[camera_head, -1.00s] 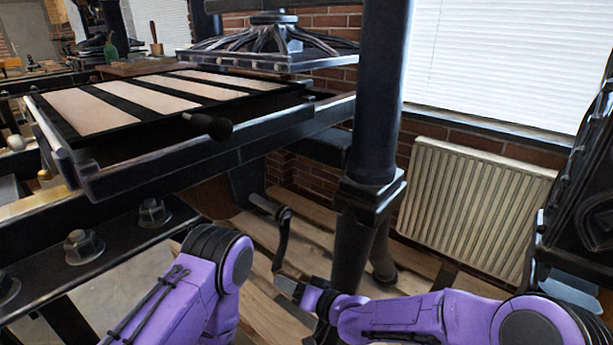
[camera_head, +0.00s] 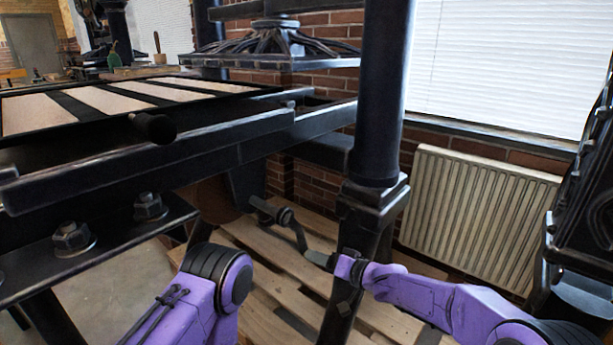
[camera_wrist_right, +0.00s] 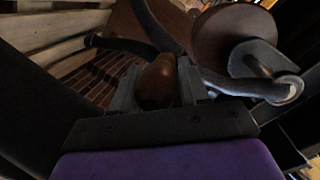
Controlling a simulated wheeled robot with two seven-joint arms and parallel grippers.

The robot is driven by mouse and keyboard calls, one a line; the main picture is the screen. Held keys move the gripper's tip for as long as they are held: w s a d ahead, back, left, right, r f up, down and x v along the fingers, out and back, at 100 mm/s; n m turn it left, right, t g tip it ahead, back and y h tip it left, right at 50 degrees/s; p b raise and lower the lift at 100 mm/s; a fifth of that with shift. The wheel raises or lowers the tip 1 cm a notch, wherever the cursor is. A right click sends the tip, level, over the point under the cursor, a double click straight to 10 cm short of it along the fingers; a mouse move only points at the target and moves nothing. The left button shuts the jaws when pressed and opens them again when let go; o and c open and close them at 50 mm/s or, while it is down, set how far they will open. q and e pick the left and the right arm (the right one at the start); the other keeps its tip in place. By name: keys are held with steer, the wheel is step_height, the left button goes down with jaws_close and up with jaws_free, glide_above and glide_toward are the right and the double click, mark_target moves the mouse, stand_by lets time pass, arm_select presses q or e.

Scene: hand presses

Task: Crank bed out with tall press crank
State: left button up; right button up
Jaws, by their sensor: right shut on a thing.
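The tall press's bed (camera_head: 110,155) is a dark frame with pale strips on top, reaching past the left edge of the head view. The crank (camera_head: 298,230) is a dark bent arm on a shaft below the bed rails. My right gripper (camera_head: 318,259) is at the crank's lower free end. In the right wrist view, its fingers (camera_wrist_right: 162,88) are shut around the crank's brown wooden handle (camera_wrist_right: 158,80). The dark crank arm (camera_wrist_right: 215,82) runs off to the right there. A purple link of my left arm shows, but the left gripper is out of view.
The platen (camera_head: 275,48) hangs above the rails, right of the bed. A radiator (camera_head: 475,215) and wall are behind. Wooden pallet slats (camera_head: 270,265) cover the floor below.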

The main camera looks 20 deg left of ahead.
steer(key=o, duration=1)
steer(key=shift+w+d+r+t, duration=0.3)
steer(key=shift+w+d+r, duration=0.1)
steer(key=shift+w+r, duration=0.2)
steer(key=shift+c, duration=0.2)
steer(key=o, duration=0.9)
steer(key=shift+f, duration=0.3)
steer(key=shift+c, duration=0.2)
steer(key=shift+s+a, duration=0.1)
steer(key=shift+a, duration=0.05)
steer(key=shift+s, duration=0.1)
steer(key=p+v, duration=0.6)
steer(key=v, duration=0.2)
steer(key=shift+p, duration=0.35)
steer(key=shift+f, duration=0.15)
